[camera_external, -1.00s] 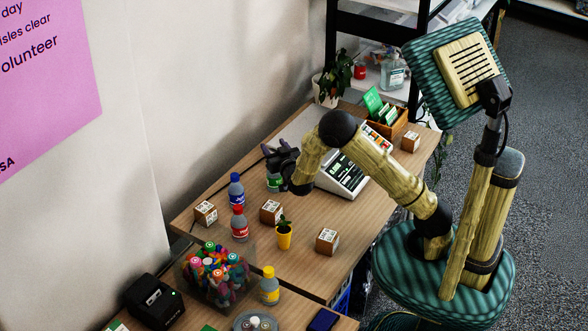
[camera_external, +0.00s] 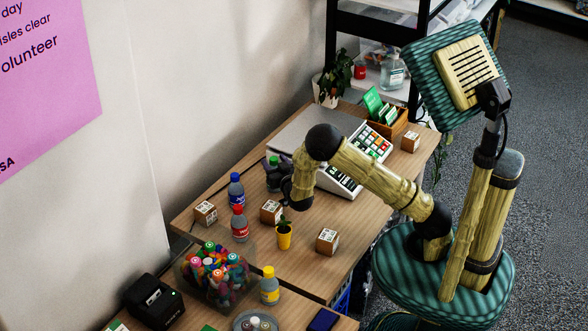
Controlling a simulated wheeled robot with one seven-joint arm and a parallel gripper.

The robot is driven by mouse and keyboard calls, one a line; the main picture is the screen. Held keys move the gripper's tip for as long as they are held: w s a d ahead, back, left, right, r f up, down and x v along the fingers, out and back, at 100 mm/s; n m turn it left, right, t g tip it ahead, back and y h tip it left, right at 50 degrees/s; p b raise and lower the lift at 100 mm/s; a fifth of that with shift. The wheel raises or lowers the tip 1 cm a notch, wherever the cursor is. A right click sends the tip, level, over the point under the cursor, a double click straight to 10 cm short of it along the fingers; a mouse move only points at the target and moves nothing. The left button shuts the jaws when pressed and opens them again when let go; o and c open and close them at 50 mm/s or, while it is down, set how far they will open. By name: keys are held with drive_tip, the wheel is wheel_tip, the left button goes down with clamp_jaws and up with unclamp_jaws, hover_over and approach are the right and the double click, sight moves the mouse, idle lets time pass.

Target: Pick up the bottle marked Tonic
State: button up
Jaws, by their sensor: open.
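My gripper (camera_external: 274,178) is open and low over the table, at a bottle with a green cap (camera_external: 273,160). The dark fingers are beside or around this bottle and hide most of its body, and I cannot tell if they touch it. A blue-capped bottle (camera_external: 236,189) stands to the left, and a red-capped bottle (camera_external: 239,224) stands in front of it. A yellow-capped bottle (camera_external: 269,286) stands nearer the front. The labels are too small to read, so I cannot tell which bottle says Tonic.
Small boxes (camera_external: 271,211) and a yellow pot with a plant (camera_external: 284,236) stand close in front of my gripper. A cash register (camera_external: 343,181) is to its right.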

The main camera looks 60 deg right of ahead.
drive_tip(key=x, duration=0.3)
drive_tip(key=shift+f, duration=0.35)
clamp_jaws()
